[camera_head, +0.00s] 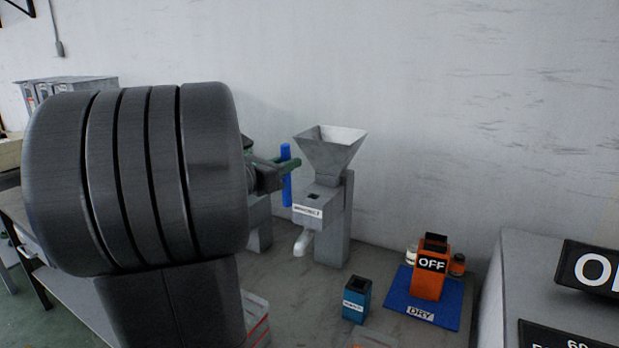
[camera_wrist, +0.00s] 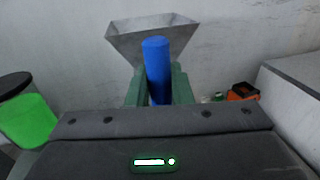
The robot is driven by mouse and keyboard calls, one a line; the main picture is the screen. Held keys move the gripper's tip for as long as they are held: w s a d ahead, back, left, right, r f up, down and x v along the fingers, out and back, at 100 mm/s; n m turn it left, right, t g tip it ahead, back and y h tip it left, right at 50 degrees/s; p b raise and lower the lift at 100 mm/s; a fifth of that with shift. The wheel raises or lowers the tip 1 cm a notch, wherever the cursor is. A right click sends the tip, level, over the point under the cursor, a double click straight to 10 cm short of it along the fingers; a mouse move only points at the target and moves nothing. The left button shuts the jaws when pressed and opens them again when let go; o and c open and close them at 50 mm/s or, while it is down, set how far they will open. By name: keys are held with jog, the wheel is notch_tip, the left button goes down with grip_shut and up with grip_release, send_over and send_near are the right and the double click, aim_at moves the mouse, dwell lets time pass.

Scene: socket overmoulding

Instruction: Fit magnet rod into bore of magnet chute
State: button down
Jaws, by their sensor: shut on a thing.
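The magnet rod is a blue cylinder (camera_head: 286,172), held close to upright in my gripper (camera_head: 287,164). In the wrist view the rod (camera_wrist: 157,68) stands between the two green fingers (camera_wrist: 155,88), which are shut on it. The magnet chute (camera_head: 322,205) is a grey box with a label, a dark square opening (camera_head: 313,196) on top and a white spout below. A grey hopper (camera_head: 333,145) sits behind and above it. The rod is just left of the chute in the head view and apart from it as far as I can see. The wrist view hides the chute's opening.
A small blue box (camera_head: 355,300) with a dark top opening stands in front of the chute. An orange block marked OFF (camera_head: 431,275) stands on a blue mat marked DRY (camera_head: 440,307). A grey cabinet (camera_head: 545,290) is at the right. My arm hides much of the left.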

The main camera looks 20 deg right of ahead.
jog(key=p+x, duration=0.1)
jog(key=x, duration=0.7)
jog(key=shift+w+d+r+p, duration=0.1)
jog(key=shift+w+d+p, duration=0.05)
jog(key=shift+d+p, duration=0.25)
jog(key=shift+w+d+f, duration=0.1)
jog(key=shift+d+f, duration=0.05)
jog(key=shift+f, duration=0.3)
jog(key=shift+w+d+f, duration=0.1)
jog(key=shift+f, duration=0.35)
notch_tip(320, 180, down, 5)
jog(key=shift+b, duration=0.3)
jog(key=shift+f+b, duration=0.3)
jog(key=shift+b, duration=0.15)
jog(key=c, duration=1.3)
grip_release()
jog(key=shift+r+p, duration=0.25)
jog(key=shift+p, duration=0.75)
jog(key=b+v, duration=0.4)
jog(key=v, duration=0.9)
jog(key=shift+w+a, duration=0.2)
jog(key=shift+a, duration=0.35)
